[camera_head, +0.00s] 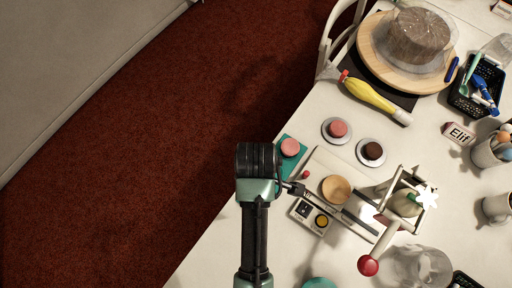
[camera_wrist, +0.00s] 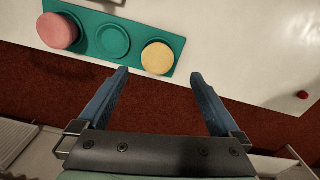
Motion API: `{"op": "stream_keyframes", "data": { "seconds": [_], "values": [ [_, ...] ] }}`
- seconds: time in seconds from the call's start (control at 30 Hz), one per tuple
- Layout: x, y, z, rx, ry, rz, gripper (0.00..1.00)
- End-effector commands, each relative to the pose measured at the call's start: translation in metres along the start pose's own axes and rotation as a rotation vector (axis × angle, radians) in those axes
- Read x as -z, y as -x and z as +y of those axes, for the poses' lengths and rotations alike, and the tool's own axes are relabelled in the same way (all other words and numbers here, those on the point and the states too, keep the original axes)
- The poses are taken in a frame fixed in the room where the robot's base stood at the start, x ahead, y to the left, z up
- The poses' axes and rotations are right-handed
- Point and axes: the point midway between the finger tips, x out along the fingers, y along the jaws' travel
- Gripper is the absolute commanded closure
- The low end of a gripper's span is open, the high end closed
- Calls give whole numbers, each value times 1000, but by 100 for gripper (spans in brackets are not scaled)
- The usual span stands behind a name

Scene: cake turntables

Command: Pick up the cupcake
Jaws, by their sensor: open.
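A teal tray (camera_wrist: 113,19) lies near the table edge in the wrist view. It holds a pink round cupcake (camera_wrist: 57,31) at its left and a yellow one (camera_wrist: 158,58) at its right, with an empty round recess between them. My gripper (camera_wrist: 159,75) is open and empty, its blue fingertips just short of the yellow cupcake. In the head view the pink cupcake (camera_head: 290,147) shows on the tray, while my wrist hides the yellow one. Another pink cupcake (camera_head: 337,129) and a dark brown one (camera_head: 373,151) sit on small grey plates.
A press-like device with a wooden bowl (camera_head: 336,189) and a red knob (camera_head: 368,266) stands right of my wrist. A yellow piping tool (camera_head: 375,98), a covered cake (camera_head: 418,36) and a black basket (camera_head: 477,88) are farther off. Red carpet (camera_head: 150,150) lies left of the table.

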Motion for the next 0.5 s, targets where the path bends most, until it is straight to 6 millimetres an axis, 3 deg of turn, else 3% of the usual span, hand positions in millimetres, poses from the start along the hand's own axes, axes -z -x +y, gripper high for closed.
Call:
{"op": "stream_keyframes", "data": {
  "seconds": [0.27,0.5],
  "values": [
    [-1,-23,1,-2,-2,1,0],
    [-3,-58,2,-1,-2,0,0]
  ]
}}
